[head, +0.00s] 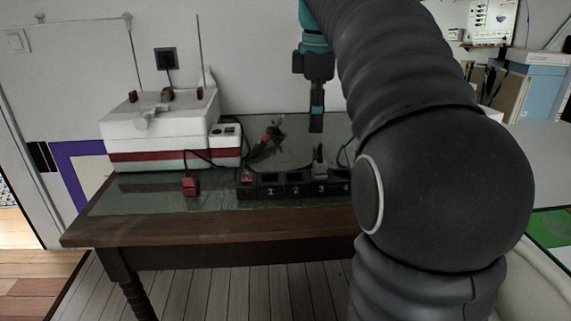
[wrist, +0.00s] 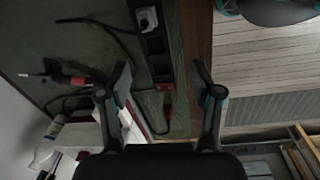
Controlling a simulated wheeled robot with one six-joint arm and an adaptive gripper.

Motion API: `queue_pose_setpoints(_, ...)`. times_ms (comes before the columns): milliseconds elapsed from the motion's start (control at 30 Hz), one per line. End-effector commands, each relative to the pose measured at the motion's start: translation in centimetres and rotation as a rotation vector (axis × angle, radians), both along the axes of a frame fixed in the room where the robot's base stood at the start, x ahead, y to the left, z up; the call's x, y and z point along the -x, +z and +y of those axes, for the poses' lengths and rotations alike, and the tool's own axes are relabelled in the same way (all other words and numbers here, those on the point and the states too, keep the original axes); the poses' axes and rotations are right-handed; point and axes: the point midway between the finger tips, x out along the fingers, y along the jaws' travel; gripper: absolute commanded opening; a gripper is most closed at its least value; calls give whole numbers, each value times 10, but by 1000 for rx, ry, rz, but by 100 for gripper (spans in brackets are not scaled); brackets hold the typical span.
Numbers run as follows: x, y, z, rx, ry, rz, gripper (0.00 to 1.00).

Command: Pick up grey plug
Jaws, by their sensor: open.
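The grey plug (head: 320,169) stands in the black power strip (head: 296,189) by socket 3, with a dark cable leading off. In the wrist view the plug (wrist: 148,18) is near the top edge, on the strip (wrist: 155,45). My gripper (head: 316,127) hangs above and behind the strip in the head view, fingers down, clear of the plug. In the wrist view my gripper's fingers (wrist: 163,66) are spread wide with nothing held between them. The plug lies beyond the fingertips there.
A red plug (head: 190,186) lies on the table (head: 140,228) left of the strip. A red-and-black tool (head: 267,138) is behind the strip. A white box with a red stripe (head: 150,140) stands at the left. My arm hides the table's right side.

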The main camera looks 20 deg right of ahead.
Motion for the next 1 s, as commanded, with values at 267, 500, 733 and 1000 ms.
queue_pose_setpoints(267,-18,11,-24,-11,162,58,65)
queue_pose_setpoints(500,-18,-18,-25,-13,173,65,65)
queue_pose_setpoints(733,-18,-59,-25,-12,171,63,65)
queue_pose_setpoints(1000,-19,-76,-25,-11,171,60,65)
